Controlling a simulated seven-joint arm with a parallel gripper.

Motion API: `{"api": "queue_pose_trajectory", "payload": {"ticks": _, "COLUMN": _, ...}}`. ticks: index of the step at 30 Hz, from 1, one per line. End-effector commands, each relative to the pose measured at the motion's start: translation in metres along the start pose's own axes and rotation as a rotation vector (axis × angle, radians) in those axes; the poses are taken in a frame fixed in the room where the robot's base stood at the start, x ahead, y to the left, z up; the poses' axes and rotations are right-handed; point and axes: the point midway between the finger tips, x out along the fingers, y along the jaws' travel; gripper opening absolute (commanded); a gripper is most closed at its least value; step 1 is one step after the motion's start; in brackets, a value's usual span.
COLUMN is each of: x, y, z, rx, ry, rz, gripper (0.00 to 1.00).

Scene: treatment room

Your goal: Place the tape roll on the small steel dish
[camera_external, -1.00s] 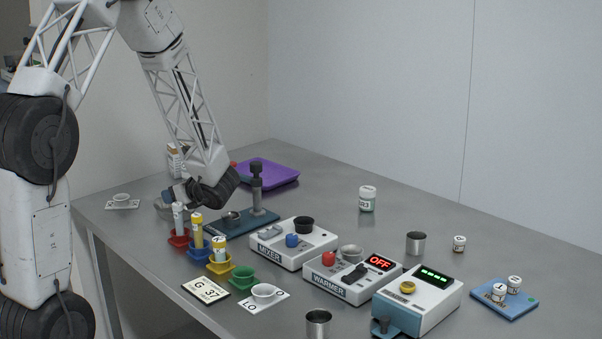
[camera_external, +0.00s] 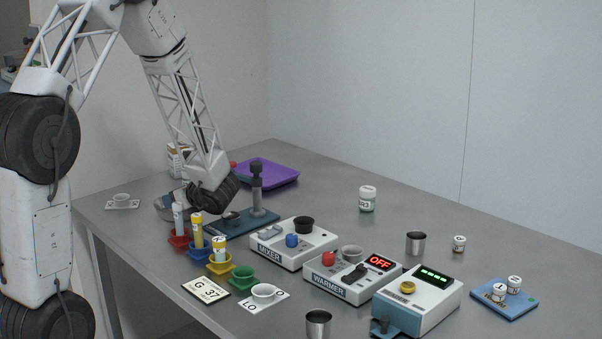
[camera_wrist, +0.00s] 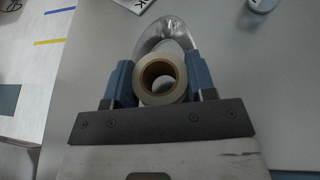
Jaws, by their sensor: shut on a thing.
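My gripper (camera_wrist: 160,77) is shut on the tape roll (camera_wrist: 160,98), a pale ring with a brown core, held between two blue fingers in the wrist view. The small steel dish (camera_wrist: 171,24) shows just beyond the roll, partly hidden by it. In the external view my gripper (camera_external: 181,196) is low over the table's left part, and the dish (camera_external: 162,208) shows partly behind the tubes and my wrist. The roll is hidden there. I cannot tell whether the roll touches the dish.
Coloured holders with capped tubes (camera_external: 197,232) stand in front of my gripper. A blue stand with a grey post (camera_external: 256,190) is close on its right, with a purple tray (camera_external: 268,173) behind. The mixer (camera_external: 290,250) and warmer (camera_external: 345,285) are farther right.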

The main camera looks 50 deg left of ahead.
Motion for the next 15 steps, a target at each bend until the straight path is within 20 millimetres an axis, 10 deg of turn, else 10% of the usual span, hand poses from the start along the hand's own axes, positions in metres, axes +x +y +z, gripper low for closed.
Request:
{"api": "queue_pose_trajectory", "payload": {"ticks": 6, "x": 0.0000, "y": 0.0000, "z": 0.0000, "rx": 0.000, "ry": 0.000, "rz": 0.000, "gripper": 0.74}}
{"api": "queue_pose_trajectory", "payload": {"ticks": 15, "x": -0.0001, "y": 0.0000, "z": 0.0002, "rx": 0.000, "ry": 0.000, "rz": 0.000, "gripper": 0.76}}
